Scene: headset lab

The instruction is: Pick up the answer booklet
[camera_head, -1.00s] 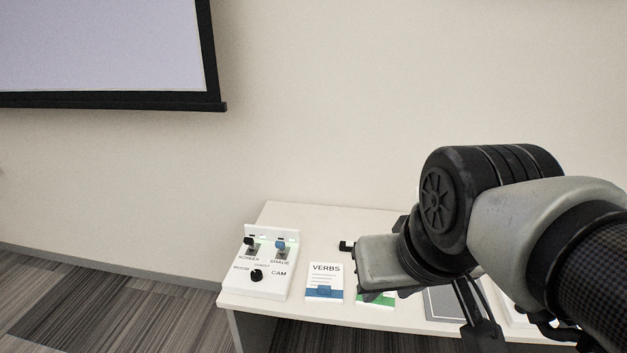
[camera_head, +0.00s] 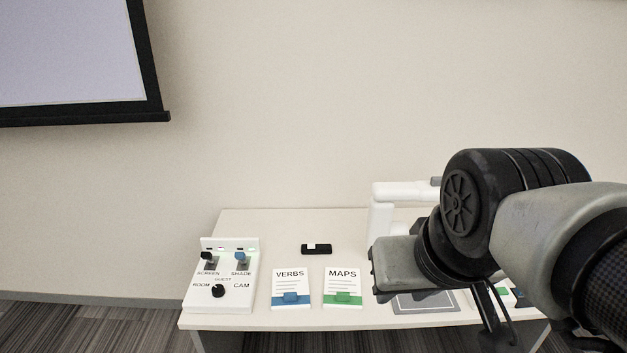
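Two booklets lie side by side on the white table (camera_head: 270,225). One reads VERBS (camera_head: 290,287) with a blue band and tab. The other reads MAPS (camera_head: 342,287) with a green band and tab. Neither is labelled as the answer booklet. My gripper (camera_head: 490,312) is at the right, beyond the MAPS booklet and over the table's front part. Its thin dark fingers show only partly beneath my wrist, so its opening is unclear, and I see nothing held. A grey flat panel (camera_head: 420,302) lies beneath my arm, partly covered.
A control box (camera_head: 222,275) with knobs and switches stands at the table's left end. A small black object (camera_head: 316,249) lies behind the booklets. A white arm-like stand (camera_head: 385,205) rises behind my wrist. A screen (camera_head: 75,60) hangs at upper left.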

